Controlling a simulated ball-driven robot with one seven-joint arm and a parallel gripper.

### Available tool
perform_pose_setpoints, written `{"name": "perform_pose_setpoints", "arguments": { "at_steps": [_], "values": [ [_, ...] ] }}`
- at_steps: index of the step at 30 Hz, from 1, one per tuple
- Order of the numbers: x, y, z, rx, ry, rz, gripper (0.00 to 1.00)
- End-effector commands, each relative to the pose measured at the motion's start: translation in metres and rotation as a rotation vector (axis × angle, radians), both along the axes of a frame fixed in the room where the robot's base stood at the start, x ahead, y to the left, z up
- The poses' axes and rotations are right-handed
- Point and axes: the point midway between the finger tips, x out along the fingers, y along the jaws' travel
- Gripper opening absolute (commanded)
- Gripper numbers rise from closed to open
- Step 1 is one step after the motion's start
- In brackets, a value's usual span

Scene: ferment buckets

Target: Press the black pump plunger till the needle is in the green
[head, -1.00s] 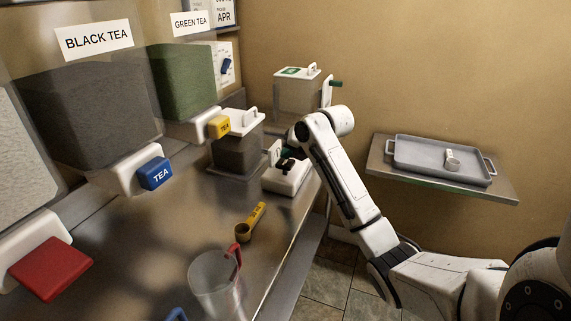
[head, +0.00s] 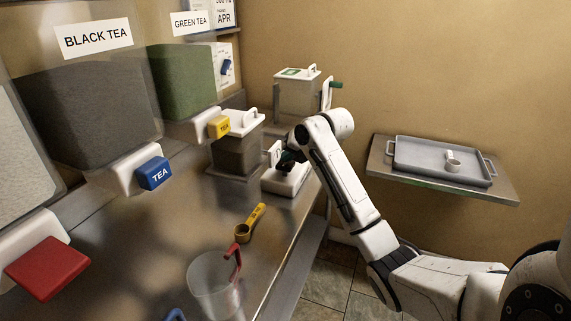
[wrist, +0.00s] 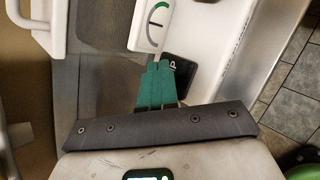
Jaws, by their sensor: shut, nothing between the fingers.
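The white vacuum pump (head: 284,184) stands on the steel counter, by the dark tea bin. Its black plunger (wrist: 184,72) shows in the wrist view, partly covered by my green fingers. My gripper (wrist: 157,66) is shut and empty, its fingertips at the plunger's left side in that view; I cannot tell whether they touch it. The gauge (wrist: 151,27) lies just beyond the tips, with a green arc at its top and a dark needle; its exact reading is too small to tell. In the head view my gripper (head: 288,160) is over the pump and hides the plunger.
A lidded dark bin (head: 237,157) stands close left of the pump, and a clear lidded container (head: 297,97) behind. A yellow scoop (head: 250,223) and a clear jug (head: 213,284) are nearer on the counter. A grey tray (head: 440,160) sits on the right shelf.

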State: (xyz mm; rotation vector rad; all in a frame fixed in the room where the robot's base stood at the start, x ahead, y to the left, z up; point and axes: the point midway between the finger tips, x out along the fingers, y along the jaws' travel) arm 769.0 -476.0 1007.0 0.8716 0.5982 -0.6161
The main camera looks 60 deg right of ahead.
Motion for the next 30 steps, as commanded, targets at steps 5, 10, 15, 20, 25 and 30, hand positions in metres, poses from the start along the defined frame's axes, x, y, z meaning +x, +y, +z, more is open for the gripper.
{"name": "perform_pose_setpoints", "arguments": {
  "at_steps": [5, 10, 15, 20, 25, 30],
  "values": [
    [0.0, 0.0, -0.003, 0.001, 0.0, 0.001, 0.0],
    [0.0, 0.0, -0.005, 0.001, 0.001, 0.001, 0.0],
    [0.0, 0.0, -0.007, 0.002, 0.002, 0.0, 0.0],
    [0.0, 0.001, -0.009, 0.003, 0.002, 0.0, 0.0],
    [0.0, 0.001, -0.011, 0.003, 0.002, 0.0, 0.0],
    [0.0, 0.001, -0.013, 0.003, 0.002, 0.0, 0.0]
  ]
}}
